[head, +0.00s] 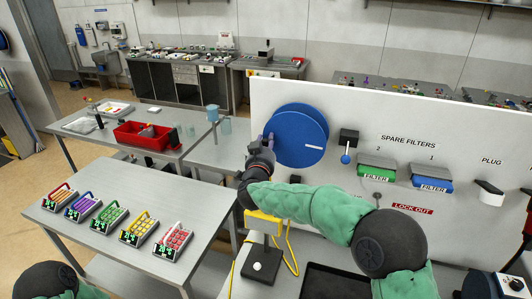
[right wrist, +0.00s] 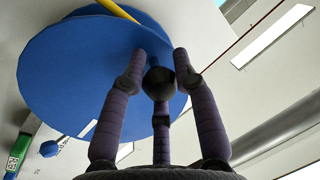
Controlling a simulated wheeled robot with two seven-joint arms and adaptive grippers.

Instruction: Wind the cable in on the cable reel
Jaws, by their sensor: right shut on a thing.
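The cable reel (head: 300,136) is a large blue disc on the left part of the white upright panel, with a white line on its face. It fills the upper left of the right wrist view (right wrist: 70,70). My right gripper (head: 265,146) is at the reel's left edge. In the right wrist view its purple fingers (right wrist: 160,72) are shut around a dark round knob (right wrist: 158,80) in front of the disc. The yellow cable (head: 290,252) hangs below the reel; a yellow length (right wrist: 118,10) also shows at the disc. My left gripper is out of view.
A black stand with a white button (head: 257,266) is below the reel, near a dark tray (head: 335,283). Filters (head: 376,172), a plug knob (head: 488,188) and a blue-ended lever (head: 346,158) are on the panel. A table with several coloured racks (head: 112,217) is left.

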